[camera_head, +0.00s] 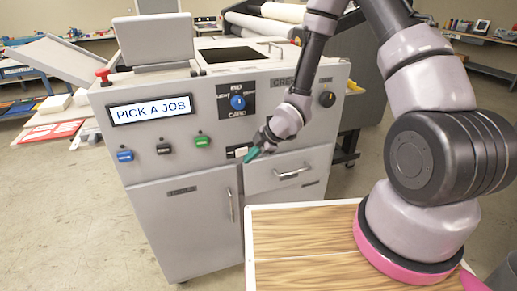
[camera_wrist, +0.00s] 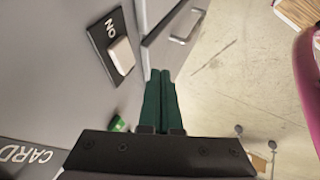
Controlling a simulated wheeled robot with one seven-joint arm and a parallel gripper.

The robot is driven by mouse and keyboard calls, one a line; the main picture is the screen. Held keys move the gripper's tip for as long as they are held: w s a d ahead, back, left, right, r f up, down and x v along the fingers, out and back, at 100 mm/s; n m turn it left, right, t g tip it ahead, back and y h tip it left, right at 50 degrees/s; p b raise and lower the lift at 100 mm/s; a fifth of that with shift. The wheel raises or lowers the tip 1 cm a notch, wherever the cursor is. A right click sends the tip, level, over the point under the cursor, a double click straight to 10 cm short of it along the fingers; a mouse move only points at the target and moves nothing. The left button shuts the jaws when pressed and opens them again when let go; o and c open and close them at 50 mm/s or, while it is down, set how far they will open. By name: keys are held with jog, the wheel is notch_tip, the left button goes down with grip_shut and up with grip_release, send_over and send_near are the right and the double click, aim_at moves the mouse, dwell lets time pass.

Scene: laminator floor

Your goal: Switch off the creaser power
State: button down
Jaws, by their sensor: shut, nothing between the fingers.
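The creaser is a grey cabinet (camera_head: 180,220) whose lit screen (camera_head: 152,109) reads "PICK A JOB". A white rocker switch (camera_wrist: 122,55) sits on a black plate marked "ON" on its front face. In the head view the switch (camera_head: 240,152) is small, above the drawer and just left of my gripper's tips. My gripper (camera_head: 250,156) has green fingers that are shut and empty. In the wrist view the fingertips (camera_wrist: 162,73) are to the right of the switch and slightly below it, apparently apart from it. I cannot tell the exact gap to the panel.
A dial (camera_head: 237,102) marked "CARD" and a dark knob (camera_head: 327,98) are on the panel above. Blue (camera_head: 125,156), black (camera_head: 164,149) and green (camera_head: 202,141) buttons are to the left. A drawer handle (camera_head: 292,172) juts out below my gripper. A wood-topped surface (camera_head: 300,240) is in front.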

aim_at(244, 153)
jog(key=shift+w+a+r, duration=0.1)
jog(key=shift+w+a, duration=0.15)
jog(key=shift+w, duration=0.35)
jog(key=shift+w+a, duration=0.25)
jog(key=shift+w, duration=0.35)
jog(key=shift+w+a+r, duration=0.1)
jog(key=shift+w+a, duration=0.15)
jog(key=shift+w, duration=0.35)
jog(key=shift+a, duration=0.1)
jog(key=shift+w+a+m+t, duration=0.2)
jog(key=shift+m+t, duration=0.1)
jog(key=shift+m, duration=0.2)
jog(key=shift+d, duration=0.1)
jog(key=shift+w+d, duration=0.5)
jog(key=shift+d, duration=0.4)
